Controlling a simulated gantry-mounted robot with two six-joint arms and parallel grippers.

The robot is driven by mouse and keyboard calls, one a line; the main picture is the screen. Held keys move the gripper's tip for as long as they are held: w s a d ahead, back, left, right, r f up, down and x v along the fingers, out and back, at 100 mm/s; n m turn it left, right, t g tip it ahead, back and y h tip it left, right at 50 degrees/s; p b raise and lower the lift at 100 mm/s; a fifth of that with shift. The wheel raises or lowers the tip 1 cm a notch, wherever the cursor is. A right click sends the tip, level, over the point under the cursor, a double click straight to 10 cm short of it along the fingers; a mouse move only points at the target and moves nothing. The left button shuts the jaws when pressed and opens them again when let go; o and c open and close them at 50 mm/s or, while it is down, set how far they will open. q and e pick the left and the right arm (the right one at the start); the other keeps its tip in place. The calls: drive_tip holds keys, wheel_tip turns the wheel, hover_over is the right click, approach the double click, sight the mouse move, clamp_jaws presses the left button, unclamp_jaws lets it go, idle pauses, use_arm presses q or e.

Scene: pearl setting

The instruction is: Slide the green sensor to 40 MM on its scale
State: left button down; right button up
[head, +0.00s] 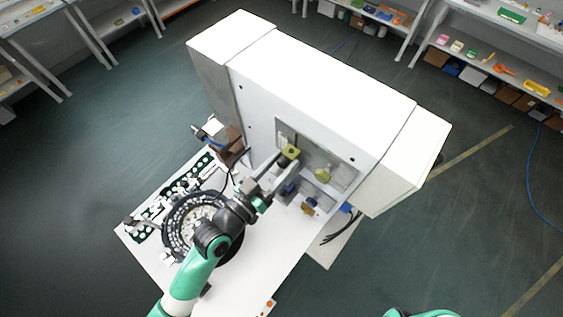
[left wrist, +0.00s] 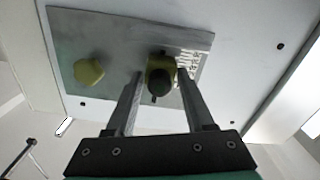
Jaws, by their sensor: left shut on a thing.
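The green sensor (head: 291,151), an olive-green block, sits on the upright metal plate of the white machine. In the left wrist view the sensor (left wrist: 160,64) has a dark round end facing me. My left gripper (head: 284,161) reaches it from the front, shut on it, with one finger on each side in the left wrist view (left wrist: 162,82). The scale (left wrist: 188,66) shows as a pale strip with dark marks just right of the sensor; its numbers are too small to read. My right gripper is out of view.
A second yellow-green knob (head: 322,175) is on the same metal plate (head: 341,172), apart from the sensor. Below stands a white table (head: 262,268) with a round dark feeder bowl (head: 176,228). Small fittings (head: 308,209) sit under the plate.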

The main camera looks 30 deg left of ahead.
use_arm(q)
drive_tip(key=shift+r, duration=0.8)
drive_tip(key=shift+f, duration=0.2)
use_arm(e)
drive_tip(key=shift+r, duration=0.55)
use_arm(q)
drive_tip(key=c, duration=0.6)
unclamp_jaws()
drive_tip(key=b+v, duration=0.3)
drive_tip(key=v, duration=0.8)
drive_tip(key=shift+s+a, duration=0.1)
drive_tip(key=shift+s, duration=0.2)
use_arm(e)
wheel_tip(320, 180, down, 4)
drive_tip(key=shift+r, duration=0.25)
